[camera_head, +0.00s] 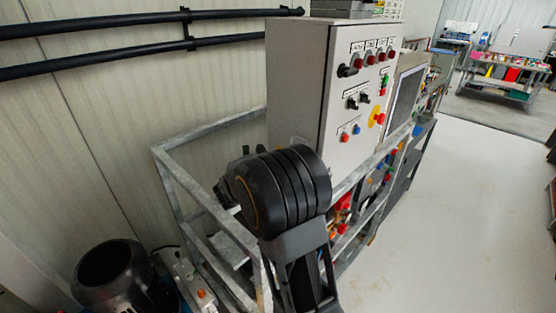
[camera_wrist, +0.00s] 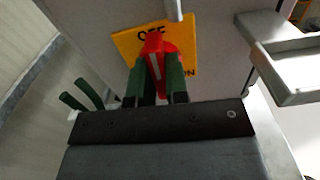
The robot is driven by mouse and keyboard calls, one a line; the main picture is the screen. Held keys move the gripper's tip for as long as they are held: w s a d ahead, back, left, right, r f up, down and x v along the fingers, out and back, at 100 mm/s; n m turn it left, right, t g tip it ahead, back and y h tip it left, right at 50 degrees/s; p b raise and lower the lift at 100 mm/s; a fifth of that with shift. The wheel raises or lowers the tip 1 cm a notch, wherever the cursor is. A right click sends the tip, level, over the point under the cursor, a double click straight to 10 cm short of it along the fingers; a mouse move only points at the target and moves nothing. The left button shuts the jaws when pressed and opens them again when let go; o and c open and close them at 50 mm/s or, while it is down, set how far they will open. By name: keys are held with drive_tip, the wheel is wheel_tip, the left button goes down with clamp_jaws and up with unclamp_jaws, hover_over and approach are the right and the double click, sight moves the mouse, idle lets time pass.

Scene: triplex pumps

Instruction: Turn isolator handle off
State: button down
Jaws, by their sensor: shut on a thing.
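The isolator handle (camera_wrist: 154,43) is red with a pale stripe down its middle. It sits on a yellow plate (camera_wrist: 126,44) fixed to a grey panel in the wrist view. "OFF" is printed at the top of the plate and "ON" at its lower right. The handle's upper end lies just below the "OFF" lettering. My gripper (camera_wrist: 157,78) has its two green-padded fingers on either side of the handle, shut on it. In the head view my arm blocks sight of the handle and the fingers.
A grey control cabinet (camera_head: 298,85) with buttons and a red emergency stop stands in a metal frame (camera_head: 215,132). Green rods (camera_wrist: 75,100) stick out left of my gripper, and a grey bracket (camera_wrist: 285,60) is at right. Open floor (camera_head: 460,200) lies to the right.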

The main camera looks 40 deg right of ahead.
drive_tip(key=shift+n, duration=0.5)
drive_tip(key=c, duration=1.1)
unclamp_jaws()
drive_tip(key=a, duration=0.4)
drive_tip(key=s+a+b, duration=0.1)
drive_tip(key=a, duration=0.4)
drive_tip(key=s+a+b, duration=0.1)
drive_tip(key=a, duration=0.3)
drive_tip(key=shift+a, duration=0.35)
